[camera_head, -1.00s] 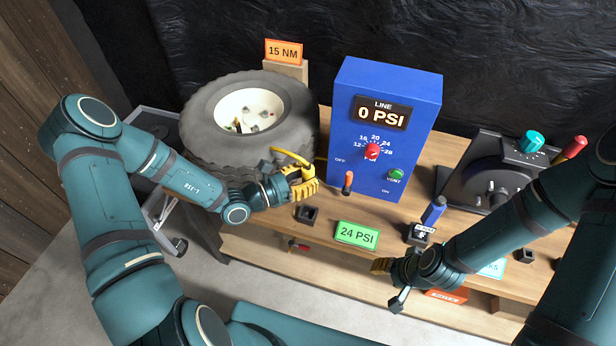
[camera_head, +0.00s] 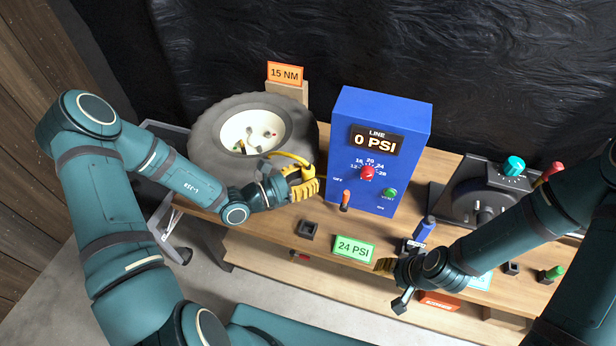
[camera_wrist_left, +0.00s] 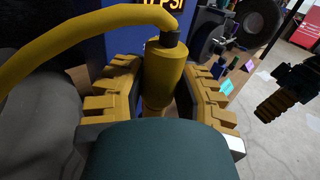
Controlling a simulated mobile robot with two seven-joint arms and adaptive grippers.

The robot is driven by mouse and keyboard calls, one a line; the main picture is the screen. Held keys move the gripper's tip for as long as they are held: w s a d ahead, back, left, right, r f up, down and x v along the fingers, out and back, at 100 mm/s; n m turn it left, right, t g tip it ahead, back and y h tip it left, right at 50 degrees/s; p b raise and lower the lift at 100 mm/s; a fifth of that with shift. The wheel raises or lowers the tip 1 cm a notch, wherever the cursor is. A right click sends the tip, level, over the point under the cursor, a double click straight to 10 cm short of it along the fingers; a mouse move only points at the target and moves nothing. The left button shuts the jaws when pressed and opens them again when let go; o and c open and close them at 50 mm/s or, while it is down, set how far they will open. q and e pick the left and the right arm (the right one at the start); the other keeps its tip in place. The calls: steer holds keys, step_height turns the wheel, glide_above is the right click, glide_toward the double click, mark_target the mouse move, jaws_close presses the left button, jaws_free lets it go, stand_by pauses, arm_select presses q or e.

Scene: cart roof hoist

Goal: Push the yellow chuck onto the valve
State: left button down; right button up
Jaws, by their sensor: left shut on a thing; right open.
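The yellow chuck (camera_wrist_left: 165,72) is upright between the yellow fingers of my left gripper (camera_wrist_left: 160,105), which is shut on it. A yellow hose runs from its dark top to the left. In the head view, my left gripper (camera_head: 303,186) holds the chuck (camera_head: 308,171) at the right front side of the tire (camera_head: 205,170), in front of the blue box's left edge. A valve stem cannot be made out with certainty; a small pale stalk (camera_head: 249,140) shows inside the wheel's white hub. My right gripper (camera_head: 384,265) is open and empty at the table's front edge.
The blue line box (camera_head: 390,110) reads 0 PSI. A dark square holder (camera_head: 308,229) and a green 24 PSI card (camera_head: 353,249) are in front. A blue-capped tool (camera_head: 424,228) stands near my right gripper. A black device with a teal knob (camera_head: 513,165) is at right.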

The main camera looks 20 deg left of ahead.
mark_target(308, 169)
arm_select(q)
step_height(308, 169, up, 4)
steer(key=p, duration=0.2)
steer(key=shift+f+p, duration=0.2)
steer(key=shift+p, duration=0.1)
steer(key=shift+r+p, duration=0.3)
steer(key=shift+r, duration=2.4)
steer(key=shift+f, duration=0.1)
steer(key=shift+f+b, duration=0.75)
steer(key=shift+f, duration=0.2)
steer(key=shift+r, duration=0.1)
